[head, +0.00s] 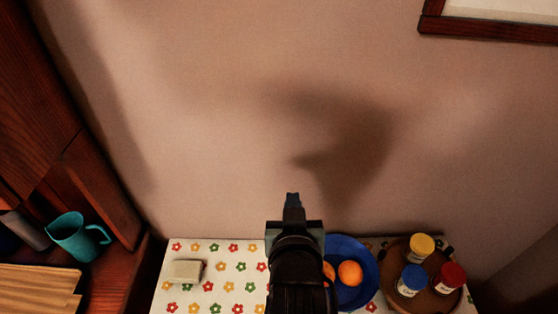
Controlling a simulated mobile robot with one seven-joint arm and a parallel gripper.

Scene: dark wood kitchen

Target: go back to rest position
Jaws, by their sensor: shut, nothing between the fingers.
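My gripper (292,202) is in the head view, low and right of the middle. It points up and away toward the wall, with its fingertips together and nothing between them. The arm behind it hides the middle of the table and the left part of a blue plate. The gripper shows in front of the bare wall and touches nothing that I can see.
A flower-patterned tablecloth (225,270) bears a pale block (184,271), the blue plate (366,262) with oranges (349,273), and a round brown tray (393,262) with several jars. A teal mug (76,238) stands left. A picture frame (480,31) hangs upper right.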

